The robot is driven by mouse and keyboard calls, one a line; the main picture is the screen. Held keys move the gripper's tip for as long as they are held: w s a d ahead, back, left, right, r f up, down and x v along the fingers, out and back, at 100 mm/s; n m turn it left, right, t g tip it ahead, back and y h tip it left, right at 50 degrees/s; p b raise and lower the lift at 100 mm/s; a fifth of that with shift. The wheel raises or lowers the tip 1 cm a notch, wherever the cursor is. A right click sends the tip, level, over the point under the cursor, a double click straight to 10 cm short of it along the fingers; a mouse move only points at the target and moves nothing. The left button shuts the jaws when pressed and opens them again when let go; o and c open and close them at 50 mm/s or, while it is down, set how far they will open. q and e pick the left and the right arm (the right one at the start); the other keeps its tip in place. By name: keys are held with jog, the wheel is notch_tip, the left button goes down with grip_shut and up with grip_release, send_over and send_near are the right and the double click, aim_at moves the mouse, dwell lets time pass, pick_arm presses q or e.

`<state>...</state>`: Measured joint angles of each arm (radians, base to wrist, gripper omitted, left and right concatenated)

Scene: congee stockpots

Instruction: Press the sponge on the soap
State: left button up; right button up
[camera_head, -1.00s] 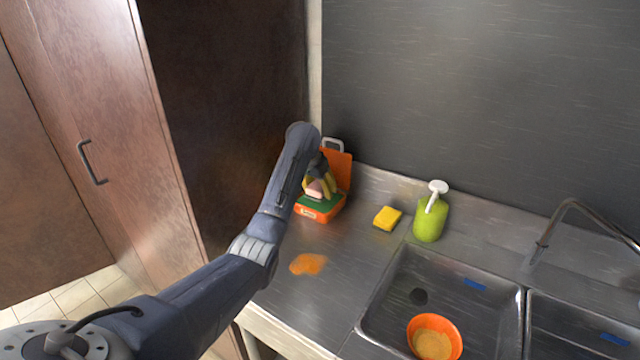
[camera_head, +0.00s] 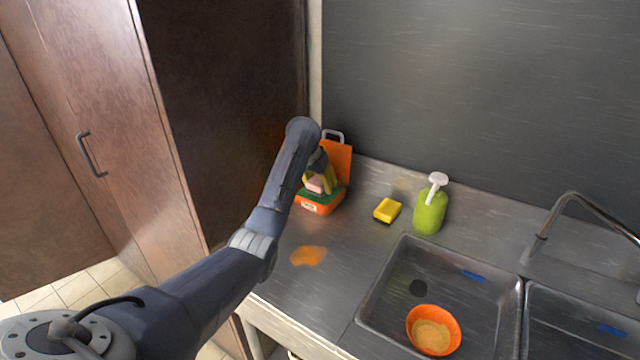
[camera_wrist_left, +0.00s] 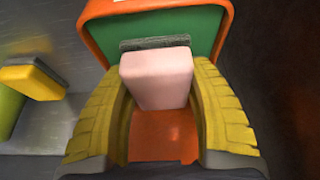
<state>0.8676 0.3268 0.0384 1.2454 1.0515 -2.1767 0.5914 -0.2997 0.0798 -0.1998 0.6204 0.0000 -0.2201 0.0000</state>
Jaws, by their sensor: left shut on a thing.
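An orange box (camera_head: 318,208) with a raised orange lid stands at the back left of the counter. A green slab, which looks like the soap (camera_wrist_left: 208,28), lies inside its orange rim in the wrist view. My left gripper (camera_head: 322,180) is over the box, its yellow fingers shut on a pink sponge (camera_wrist_left: 157,78) with a dark grey layer at its far end. The grey layer is against or just above the green slab; I cannot tell if they touch. My right gripper is not in view.
A yellow sponge (camera_head: 387,210) with a dark underside and a green pump bottle (camera_head: 429,213) stand to the right. An orange stain (camera_head: 308,256) marks the counter. An orange bowl (camera_head: 433,331) sits in the sink (camera_head: 385,300). A dark cabinet wall is close on the left.

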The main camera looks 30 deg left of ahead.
aim_at(320, 179)
pick_arm(q)
jog(key=shift+f, duration=0.6)
dwell(1.1)
jog(key=shift+r, duration=0.1)
jog(key=shift+r, duration=3.45)
